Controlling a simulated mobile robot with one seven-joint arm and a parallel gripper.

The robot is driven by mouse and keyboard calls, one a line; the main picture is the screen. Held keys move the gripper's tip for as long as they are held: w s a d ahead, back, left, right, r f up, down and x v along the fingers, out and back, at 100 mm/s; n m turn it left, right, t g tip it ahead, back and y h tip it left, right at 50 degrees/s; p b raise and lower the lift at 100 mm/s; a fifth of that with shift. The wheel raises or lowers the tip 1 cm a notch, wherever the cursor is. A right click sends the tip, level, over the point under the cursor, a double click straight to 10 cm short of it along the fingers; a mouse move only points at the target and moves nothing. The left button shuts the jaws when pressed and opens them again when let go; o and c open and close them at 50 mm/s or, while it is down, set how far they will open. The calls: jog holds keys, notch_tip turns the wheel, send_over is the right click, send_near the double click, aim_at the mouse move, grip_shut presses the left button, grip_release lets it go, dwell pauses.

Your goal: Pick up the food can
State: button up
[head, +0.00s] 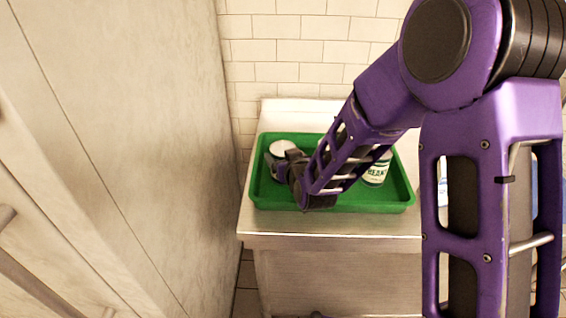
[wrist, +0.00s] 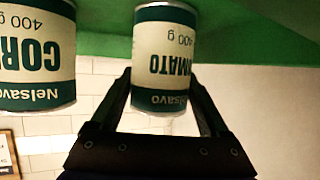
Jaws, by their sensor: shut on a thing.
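A food can with a white and dark green label reading TOMATO and 400 g (wrist: 165,50) stands between the fingers of my gripper (wrist: 159,88) in the wrist view, where the picture is upside down. My gripper is shut on this can. In the head view, my gripper (head: 283,165) is low at the left part of the green tray, next to a pale round can top (head: 283,147). The rest of that can is mostly hidden by the gripper. A second can labelled CORN (wrist: 36,60) stands to the left in the wrist view.
The green tray (head: 262,196) sits on a metal counter (head: 330,241). Another can with a green and white label (head: 377,171) stands in the tray's right part, partly behind my arm. A tall pale panel (head: 150,130) is close on the left, and a tiled wall (head: 300,50) is behind.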

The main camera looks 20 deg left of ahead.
grip_shut()
jog(key=shift+r, duration=0.1)
